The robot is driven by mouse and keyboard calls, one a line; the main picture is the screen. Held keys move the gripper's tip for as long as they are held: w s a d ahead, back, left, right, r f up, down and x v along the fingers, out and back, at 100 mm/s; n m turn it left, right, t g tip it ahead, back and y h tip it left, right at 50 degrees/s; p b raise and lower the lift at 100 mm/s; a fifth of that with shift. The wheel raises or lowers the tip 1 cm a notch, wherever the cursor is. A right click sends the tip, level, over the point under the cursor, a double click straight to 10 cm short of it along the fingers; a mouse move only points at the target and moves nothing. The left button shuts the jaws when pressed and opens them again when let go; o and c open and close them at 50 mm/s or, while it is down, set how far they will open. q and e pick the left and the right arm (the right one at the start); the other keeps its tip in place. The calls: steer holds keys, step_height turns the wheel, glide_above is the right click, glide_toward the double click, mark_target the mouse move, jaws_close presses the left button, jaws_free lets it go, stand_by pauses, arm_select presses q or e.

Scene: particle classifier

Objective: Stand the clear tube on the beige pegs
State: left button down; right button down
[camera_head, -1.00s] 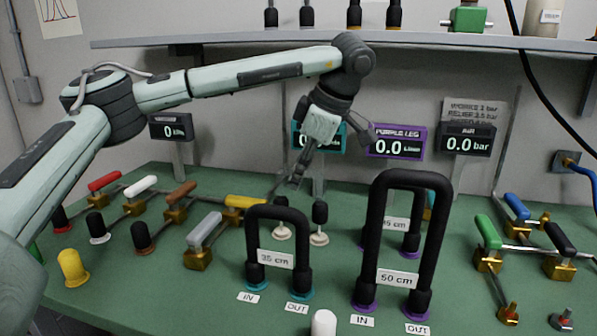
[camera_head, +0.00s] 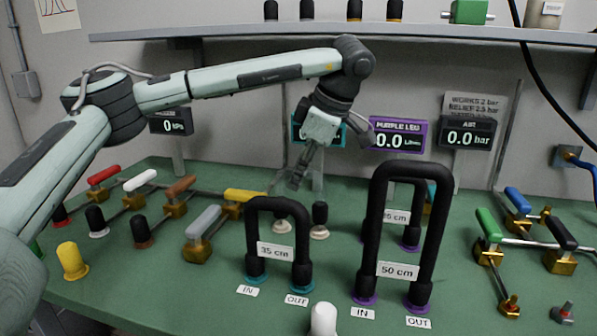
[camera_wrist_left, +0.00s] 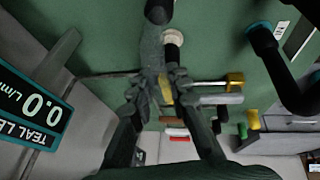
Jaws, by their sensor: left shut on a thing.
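The clear tube (camera_head: 318,182) is faint and see-through, above the far side of the bench. My left gripper (camera_head: 296,181) points down and is shut on it. In the left wrist view, the tube (camera_wrist_left: 152,48) shows as a pale strip at the fingertips (camera_wrist_left: 162,90). Two black-capped pegs with beige bases stand below and close by: the right peg (camera_head: 320,232) is plain, the left peg (camera_head: 281,228) is partly behind a black loop. One beige base (camera_wrist_left: 172,37) also shows in the wrist view. The tube's lower ends are too faint to place against the pegs.
A black 35 cm loop (camera_head: 277,206) on teal pegs and a taller 50 cm loop (camera_head: 412,170) on purple pegs stand in front. Yellow (camera_head: 244,196) and grey (camera_head: 204,224) valve handles are to the left. Displays (camera_head: 398,134) and a shelf (camera_head: 230,39) are behind.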

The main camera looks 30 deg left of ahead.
arm_select(q)
steer(key=shift+f+b, duration=0.45)
steer(key=shift+f, duration=0.55)
steer(key=c, duration=1.4)
jaws_free()
steer(key=shift+o, duration=0.2)
steer(key=v, duration=1.2)
steer(key=shift+s, duration=0.1)
